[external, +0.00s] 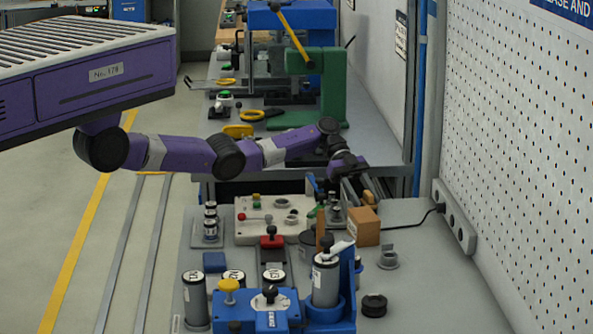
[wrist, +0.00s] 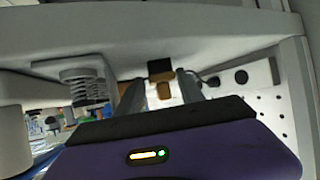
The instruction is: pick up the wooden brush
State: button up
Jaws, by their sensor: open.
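My gripper (external: 344,184) is at the end of my purple arm, low over the back right of the near bench. In the wrist view my gripper (wrist: 160,86) shows its two grey fingers apart. A small brown and black thing, which looks like the wooden brush (wrist: 162,78), shows between the fingers in that view. I cannot tell whether it lies between them or beyond them. In the external view the brush cannot be told apart surely among the crowded small things by my gripper.
A cardboard box (external: 366,227) stands just in front of my gripper. A blue fixture (external: 256,308) and labelled grey cylinders (external: 196,300) fill the bench front. A power strip (external: 455,218) lies by the pegboard wall (external: 520,150). A green press (external: 325,85) stands behind.

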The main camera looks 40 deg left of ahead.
jog(key=shift+s+d+f, duration=0.2)
jog(key=shift+d+f, duration=0.1)
jog(key=shift+d, duration=0.2)
jog(key=shift+c, duration=0.5)
grip_shut()
